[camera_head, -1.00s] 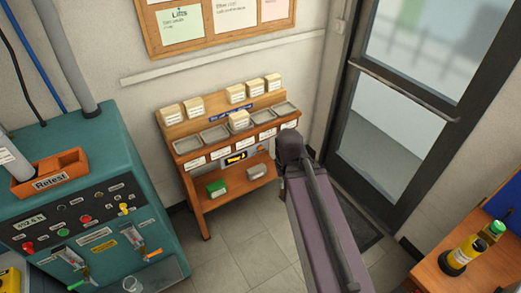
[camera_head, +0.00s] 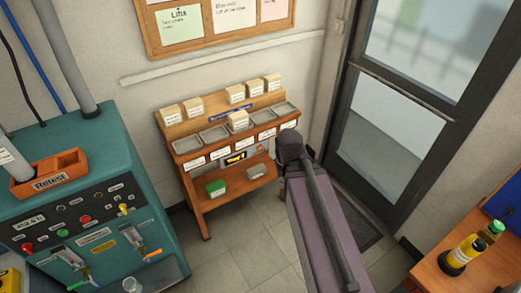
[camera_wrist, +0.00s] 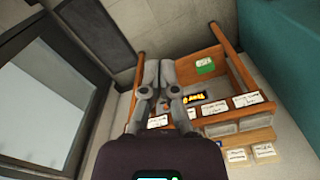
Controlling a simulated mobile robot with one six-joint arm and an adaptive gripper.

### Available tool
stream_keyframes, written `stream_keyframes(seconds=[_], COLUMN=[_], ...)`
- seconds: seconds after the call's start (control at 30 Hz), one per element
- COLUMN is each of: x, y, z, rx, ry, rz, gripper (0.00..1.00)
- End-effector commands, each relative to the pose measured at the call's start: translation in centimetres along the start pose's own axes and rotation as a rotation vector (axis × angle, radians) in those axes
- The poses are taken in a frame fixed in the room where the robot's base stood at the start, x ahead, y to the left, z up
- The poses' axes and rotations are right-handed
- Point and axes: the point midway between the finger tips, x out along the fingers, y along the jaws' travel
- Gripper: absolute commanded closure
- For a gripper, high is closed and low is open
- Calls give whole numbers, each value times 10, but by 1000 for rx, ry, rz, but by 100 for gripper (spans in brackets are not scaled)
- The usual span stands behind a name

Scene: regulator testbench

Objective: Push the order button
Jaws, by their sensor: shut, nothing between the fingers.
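A wooden rack (camera_head: 196,205) stands against the wall, with a lit yellow-on-black display (camera_head: 235,157) on its front below a row of white labels. A small reddish button (camera_head: 259,148) shows faintly right of the display. In the wrist view the display (camera_wrist: 192,98) is just right of my gripper (camera_wrist: 158,70), and a small orange spot, likely the button (camera_wrist: 166,105), shows between the fingers. The fingers are together and empty, in front of the rack. Whether they touch it I cannot tell. In the head view my arm hides the gripper.
A teal machine (camera_head: 75,150) stands left, a glazed door (camera_head: 390,150) right.

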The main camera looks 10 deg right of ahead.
Motion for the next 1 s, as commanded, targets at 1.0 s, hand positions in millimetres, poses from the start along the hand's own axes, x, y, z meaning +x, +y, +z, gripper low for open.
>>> stream_keyframes(seconds=[1.0], x=[79], y=[46], z=[-65], rx=[-123], ry=[151], rz=[287], gripper=[100])
